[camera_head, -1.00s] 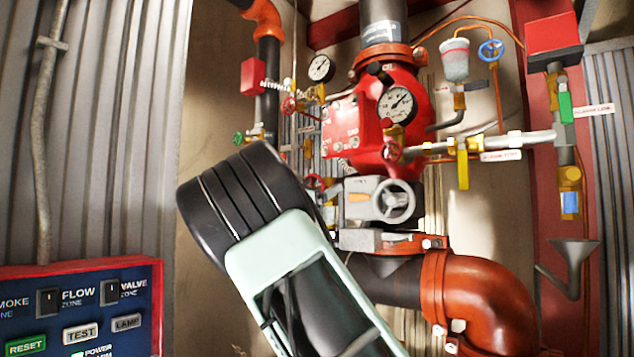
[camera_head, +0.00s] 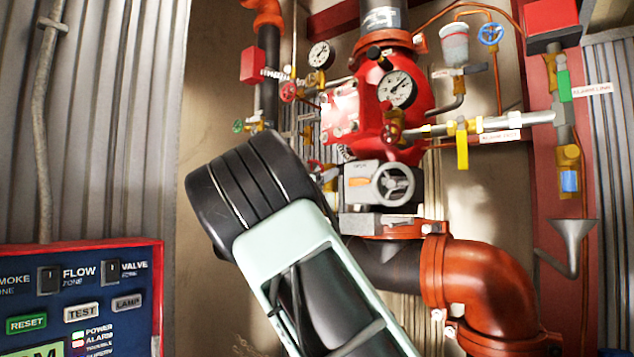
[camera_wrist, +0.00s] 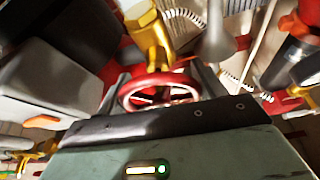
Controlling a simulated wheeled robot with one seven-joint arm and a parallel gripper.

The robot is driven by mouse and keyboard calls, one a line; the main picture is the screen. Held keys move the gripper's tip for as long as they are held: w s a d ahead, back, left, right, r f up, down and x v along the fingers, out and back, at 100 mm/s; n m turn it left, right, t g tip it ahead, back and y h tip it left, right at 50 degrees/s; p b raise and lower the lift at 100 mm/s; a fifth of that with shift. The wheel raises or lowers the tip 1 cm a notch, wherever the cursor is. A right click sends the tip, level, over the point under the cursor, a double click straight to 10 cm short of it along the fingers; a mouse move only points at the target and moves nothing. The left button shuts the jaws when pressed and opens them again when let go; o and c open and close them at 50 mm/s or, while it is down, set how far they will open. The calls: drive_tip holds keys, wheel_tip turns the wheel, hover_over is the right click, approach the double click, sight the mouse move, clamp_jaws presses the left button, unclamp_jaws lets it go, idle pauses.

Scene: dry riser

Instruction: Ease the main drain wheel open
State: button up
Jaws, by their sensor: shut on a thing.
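In the wrist view a red handwheel (camera_wrist: 160,92) sits on a brass valve body (camera_wrist: 150,38); I take it as the main drain wheel. My gripper (camera_wrist: 163,84) has one grey finger on each side of this wheel and is shut on its rim. The wheel's near edge is partly hidden by the dark gripper body. In the head view my dark wrist and pale green arm link cover the gripper and this wheel. I cannot tell how far the wheel is turned.
A grey handwheel (camera_head: 392,183) on a grey gearbox stands just right of my wrist. Above it is the red valve body (camera_head: 370,120) with a gauge (camera_head: 397,88). An orange elbow pipe (camera_head: 485,285) is at lower right. A blue control panel (camera_head: 85,295) is at lower left.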

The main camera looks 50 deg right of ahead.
drive_tip(key=f+n+b, duration=0.1)
drive_tip(key=b, duration=0.4)
drive_tip(key=shift+t, duration=0.4)
drive_tip(key=shift+r+n+t+b, duration=0.1)
drive_tip(key=shift+n+t+b, duration=0.3)
drive_tip(key=shift+n+b, duration=0.5)
drive_tip(key=shift+w+r+n+t+y+b, duration=0.1)
drive_tip(key=shift+n+t+y+b, duration=0.15)
drive_tip(key=shift+n+t+b, duration=0.85)
drive_tip(key=shift+w+r+n+t+y+b, duration=0.1)
drive_tip(key=shift+n+t+y+b, duration=0.25)
drive_tip(key=shift+n+b, duration=1.35)
drive_tip(key=shift+r+n+t+y+b, duration=0.1)
drive_tip(key=shift+n+t+y+b, duration=0.1)
drive_tip(key=shift+n+t+b, duration=0.85)
drive_tip(key=shift+n, duration=0.85)
drive_tip(key=o, duration=1)
drive_tip(key=shift+a, duration=0.1)
